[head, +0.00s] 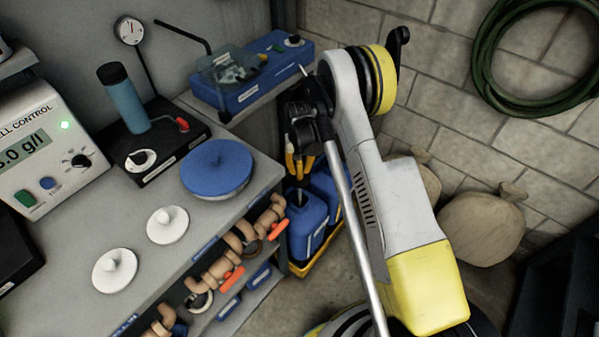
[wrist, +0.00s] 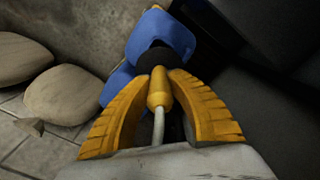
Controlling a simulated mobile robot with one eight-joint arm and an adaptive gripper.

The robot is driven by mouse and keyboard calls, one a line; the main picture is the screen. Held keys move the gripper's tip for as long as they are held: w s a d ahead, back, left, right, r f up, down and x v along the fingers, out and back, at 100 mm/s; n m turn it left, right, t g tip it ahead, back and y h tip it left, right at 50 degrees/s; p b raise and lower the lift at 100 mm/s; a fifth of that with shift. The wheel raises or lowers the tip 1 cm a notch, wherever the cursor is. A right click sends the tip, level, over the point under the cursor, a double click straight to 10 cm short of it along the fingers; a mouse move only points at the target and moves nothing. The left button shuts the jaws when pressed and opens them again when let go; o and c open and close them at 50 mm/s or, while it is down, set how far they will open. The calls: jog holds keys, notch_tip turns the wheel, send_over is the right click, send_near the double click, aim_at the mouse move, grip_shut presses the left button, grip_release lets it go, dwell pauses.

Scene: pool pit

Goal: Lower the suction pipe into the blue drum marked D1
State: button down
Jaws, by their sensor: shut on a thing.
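My gripper (head: 299,160) is over the blue drums and points down. Its yellow fingers are shut on the suction pipe (wrist: 159,92), which shows a yellow grip and a pale hose in the wrist view. A dark round part (wrist: 160,57) shows just past the fingertips; I cannot tell if it belongs to the pipe or the drum mouth. The nearer blue drum (head: 307,228) is directly below the gripper, with a white label too small to read. A second blue drum (head: 326,186) stands beside it. The pipe's lower end is hidden, so its depth is unclear.
The drums stand in a yellow tray (head: 318,262) on the floor, against the end of the grey bench (head: 75,240). Pipework with orange handles (head: 232,272) runs along the bench front. Pale sacks (head: 480,225) lie by the wall at right.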

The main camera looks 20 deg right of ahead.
notch_tip(320, 180, up, 18)
jog(key=p, duration=0.7)
jog(key=shift+p, duration=0.4)
dwell(0.4)
